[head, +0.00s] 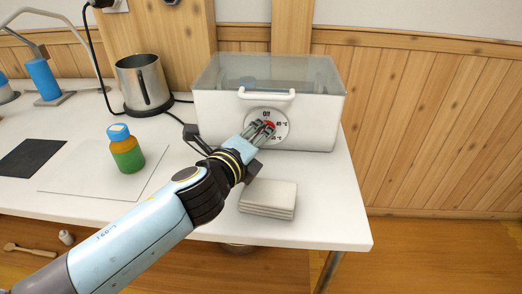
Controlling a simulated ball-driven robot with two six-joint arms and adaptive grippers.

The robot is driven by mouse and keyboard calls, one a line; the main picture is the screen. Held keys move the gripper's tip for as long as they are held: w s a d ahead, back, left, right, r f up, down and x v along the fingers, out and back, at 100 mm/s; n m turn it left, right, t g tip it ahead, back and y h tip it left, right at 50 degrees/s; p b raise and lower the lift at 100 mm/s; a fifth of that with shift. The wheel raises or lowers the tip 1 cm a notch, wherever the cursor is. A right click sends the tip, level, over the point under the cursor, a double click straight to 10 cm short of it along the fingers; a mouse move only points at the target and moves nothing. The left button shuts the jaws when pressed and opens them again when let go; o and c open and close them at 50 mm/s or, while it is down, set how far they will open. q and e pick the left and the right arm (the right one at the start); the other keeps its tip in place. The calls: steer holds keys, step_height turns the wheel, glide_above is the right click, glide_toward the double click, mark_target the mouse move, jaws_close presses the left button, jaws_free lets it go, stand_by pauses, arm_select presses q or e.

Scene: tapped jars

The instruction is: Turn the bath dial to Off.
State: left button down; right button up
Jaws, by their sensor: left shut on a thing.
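The bath (320,115) is a white box with a clear lid and a front handle, at the back right of the table in the head view. Its round white dial plate (281,117) is on the front and reads "Off" at the top, with temperature marks at the right. My left gripper (264,129) reaches in from the lower left and is shut on the knob. Which mark the knob points to cannot be told. My right gripper is not in view.
An orange and green jar with a blue cap (126,150) stands on a pale sheet at the left. A metal jug (143,82) is behind it. A stack of white cloths (268,199) lies near the front edge. A dark mat (31,157) lies far left.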

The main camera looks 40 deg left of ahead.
arm_select(q)
steer(key=shift+f+n+b, duration=0.1)
steer(key=shift+n+b, duration=0.2)
steer(key=c, duration=1.4)
jaws_free()
steer(key=shift+o, duration=0.2)
steer(key=v, duration=1.2)
